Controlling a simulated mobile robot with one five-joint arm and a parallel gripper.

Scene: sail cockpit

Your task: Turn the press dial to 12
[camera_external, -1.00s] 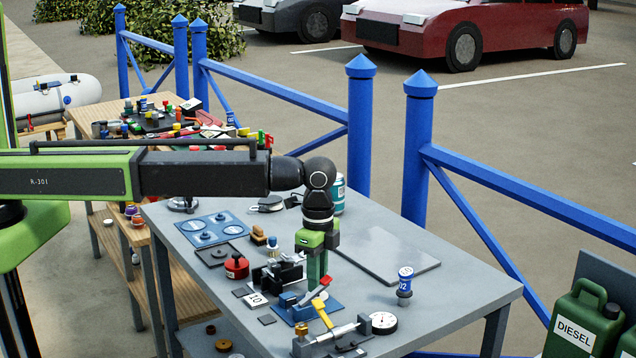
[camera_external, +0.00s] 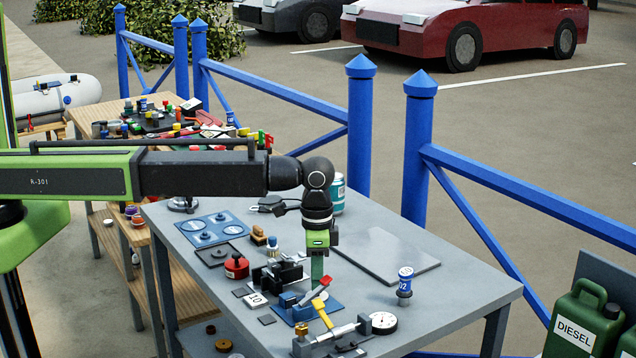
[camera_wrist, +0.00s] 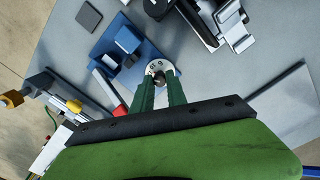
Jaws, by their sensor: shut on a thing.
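The press is a small blue fixture with a blue base (camera_external: 334,311) and a red-tipped lever (camera_external: 320,287) on the grey table. In the wrist view its white round dial (camera_wrist: 156,66) with dark numerals shows just beyond my fingertips. I cannot read the numerals surely or tell which mark is set. My gripper (camera_external: 317,284) points straight down over the press. In the wrist view my green fingers (camera_wrist: 159,84) are shut on the small dark knob at the dial's centre. In the external view my fingers hide the dial.
A blue cylinder (camera_external: 404,284) stands right. A flat grey plate (camera_external: 385,258) lies behind.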

